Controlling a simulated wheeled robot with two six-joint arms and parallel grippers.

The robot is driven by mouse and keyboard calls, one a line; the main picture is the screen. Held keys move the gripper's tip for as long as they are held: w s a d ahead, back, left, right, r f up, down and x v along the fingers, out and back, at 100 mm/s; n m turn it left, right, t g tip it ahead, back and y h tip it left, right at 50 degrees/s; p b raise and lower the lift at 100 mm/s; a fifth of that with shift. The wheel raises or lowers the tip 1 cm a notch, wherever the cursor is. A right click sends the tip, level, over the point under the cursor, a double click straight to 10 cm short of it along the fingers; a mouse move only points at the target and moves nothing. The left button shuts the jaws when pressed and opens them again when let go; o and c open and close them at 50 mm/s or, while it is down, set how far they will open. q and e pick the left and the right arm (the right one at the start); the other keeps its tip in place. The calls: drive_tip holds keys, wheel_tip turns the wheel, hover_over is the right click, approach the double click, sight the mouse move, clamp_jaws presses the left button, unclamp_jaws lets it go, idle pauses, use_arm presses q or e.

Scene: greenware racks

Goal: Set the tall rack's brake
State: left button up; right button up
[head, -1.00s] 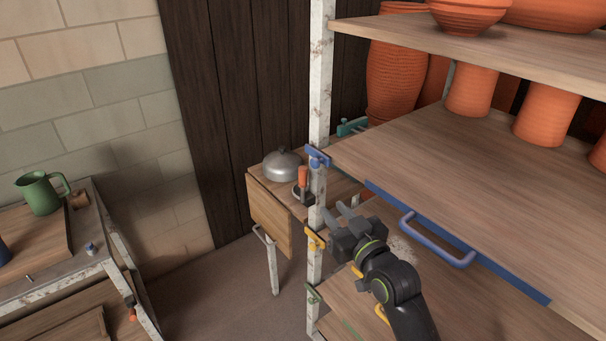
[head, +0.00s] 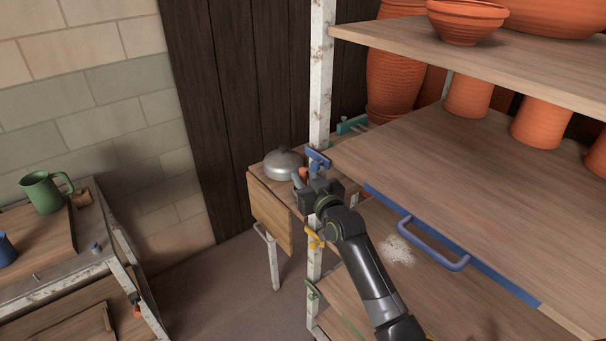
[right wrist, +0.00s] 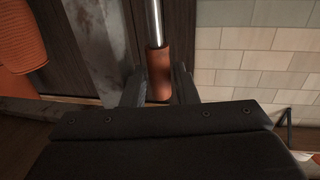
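The tall rack's pale, rusty post (head: 321,85) stands at the centre of the head view. An orange lever grip (head: 304,173) shows beside it, mostly hidden by my right gripper (head: 307,180). In the right wrist view the orange grip (right wrist: 158,75) on a metal rod (right wrist: 154,22) is between the two fingers of my right gripper (right wrist: 159,85). The fingers look parted, one on each side of the grip; I cannot tell whether they touch it. The lever's base is hidden. My left gripper is not in view.
The rack's shelves (head: 455,165) hold terracotta pots (head: 467,97). A blue handle (head: 433,246) juts from a shelf edge. A small table (head: 269,205) with a metal dome (head: 283,163) stands behind the post. A cart with a green jug (head: 42,192) is at left.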

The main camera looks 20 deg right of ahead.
drive_tip(key=shift+w+a, duration=0.1)
drive_tip(key=shift+w, duration=0.45)
drive_tip(key=shift+c, duration=0.3)
clamp_jaws()
